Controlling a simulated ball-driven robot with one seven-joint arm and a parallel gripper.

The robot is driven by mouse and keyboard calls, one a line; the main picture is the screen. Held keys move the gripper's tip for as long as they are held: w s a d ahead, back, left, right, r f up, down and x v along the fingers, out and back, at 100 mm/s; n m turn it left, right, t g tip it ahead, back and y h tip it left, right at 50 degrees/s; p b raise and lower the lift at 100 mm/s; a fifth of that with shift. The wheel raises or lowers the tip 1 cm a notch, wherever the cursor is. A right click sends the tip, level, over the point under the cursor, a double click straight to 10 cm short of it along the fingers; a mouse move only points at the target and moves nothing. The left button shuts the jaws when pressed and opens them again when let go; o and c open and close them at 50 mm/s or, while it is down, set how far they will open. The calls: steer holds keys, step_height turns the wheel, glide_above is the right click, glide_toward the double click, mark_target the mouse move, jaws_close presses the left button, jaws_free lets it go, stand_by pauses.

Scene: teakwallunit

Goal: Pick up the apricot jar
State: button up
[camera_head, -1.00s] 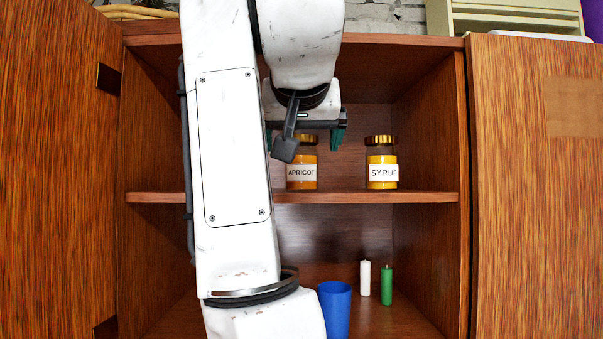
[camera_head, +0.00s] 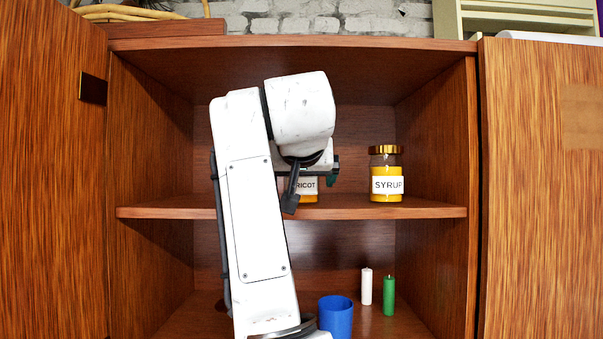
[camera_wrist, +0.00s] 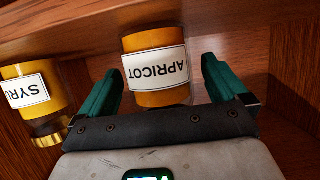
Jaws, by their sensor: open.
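The apricot jar (camera_head: 308,198) stands on the upper shelf in the head view, orange-yellow with a white label. My arm and gripper hide its top and left part. In the wrist view the apricot jar (camera_wrist: 152,93) appears upside down, with its label facing me. My gripper (camera_wrist: 160,72) is open, with one green finger on each side of the jar. Gaps show between the fingers and the jar, so it is not gripped. In the head view my gripper (camera_head: 308,172) is in front of the jar's upper part.
A syrup jar (camera_head: 386,170) with a gold lid stands to the right on the same shelf (camera_head: 420,208). It also shows in the wrist view (camera_wrist: 58,88). Below are a blue cup (camera_head: 336,318), a white candle (camera_head: 366,288) and a green candle (camera_head: 388,297). Cabinet walls flank both sides.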

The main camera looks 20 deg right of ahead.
steer(key=shift+w+d+f, duration=0.15)
steer(key=shift+w+f, duration=0.1)
steer(key=shift+w, duration=0.3)
steer(key=shift+c, duration=0.4)
steer(key=c, duration=1.2)
steer(key=shift+r, duration=0.1)
steer(key=shift+c, duration=0.5)
